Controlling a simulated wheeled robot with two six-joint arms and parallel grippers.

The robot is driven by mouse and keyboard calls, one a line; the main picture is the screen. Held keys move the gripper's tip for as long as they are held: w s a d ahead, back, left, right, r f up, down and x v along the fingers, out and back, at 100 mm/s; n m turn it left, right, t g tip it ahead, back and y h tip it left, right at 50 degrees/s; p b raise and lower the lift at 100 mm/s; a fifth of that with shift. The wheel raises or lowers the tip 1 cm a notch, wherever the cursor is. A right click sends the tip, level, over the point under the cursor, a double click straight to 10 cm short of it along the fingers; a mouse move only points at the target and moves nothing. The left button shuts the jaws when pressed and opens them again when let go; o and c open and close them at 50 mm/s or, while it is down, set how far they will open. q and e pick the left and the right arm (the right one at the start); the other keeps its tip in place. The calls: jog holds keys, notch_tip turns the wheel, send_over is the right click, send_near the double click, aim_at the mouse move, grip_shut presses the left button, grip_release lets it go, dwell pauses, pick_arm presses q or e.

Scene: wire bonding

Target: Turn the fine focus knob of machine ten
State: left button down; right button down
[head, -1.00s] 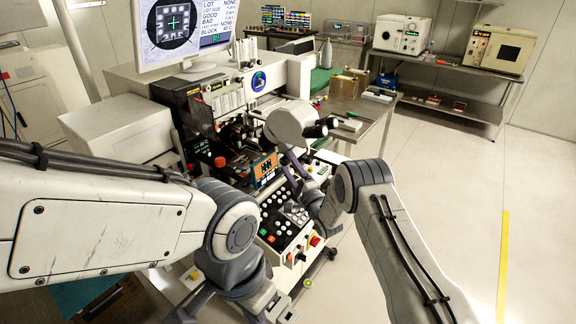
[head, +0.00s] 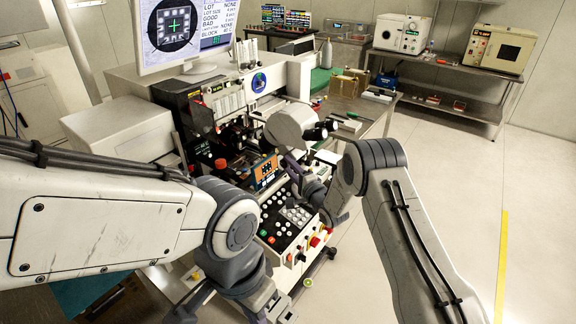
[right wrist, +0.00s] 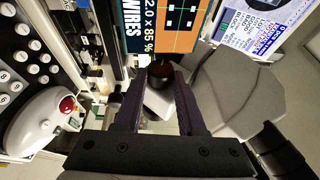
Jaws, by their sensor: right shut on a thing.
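The bonding machine (head: 232,98) stands in the middle of the head view, with its microscope (head: 290,124) at the front right. My right gripper (head: 291,160) is beside the microscope, small and partly hidden by my own wrist. In the right wrist view, its two dark purple fingers (right wrist: 160,88) are closed around a small dark round knob (right wrist: 160,72). This knob sits beside the grey rounded microscope body (right wrist: 240,90). I cannot read a number on the machine. My left gripper (head: 268,308) hangs low at the bottom of the head view, away from the machine's knobs; its fingertips are unclear.
An orange display (head: 265,171) and a button panel (head: 285,222) are close to the right gripper. A monitor (head: 185,32) stands on top of the machine. A steel side table (head: 350,106) is behind it to the right. The floor at right is open.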

jog(key=shift+r+n+g+h+p, duration=0.2)
jog(key=shift+n+g+h+p, duration=0.25)
jog(key=shift+g, duration=0.3)
jog(key=shift+r+n+g+h+p, duration=0.25)
jog(key=shift+g+h+p, duration=0.2)
jog(key=shift+g+h, duration=0.25)
jog(key=c, duration=0.5)
grip_release()
jog(key=shift+s, duration=0.1)
jog(key=b+v, duration=0.4)
jog(key=v, duration=0.6)
jog(key=shift+d+r, duration=0.15)
jog(key=shift+d, duration=0.05)
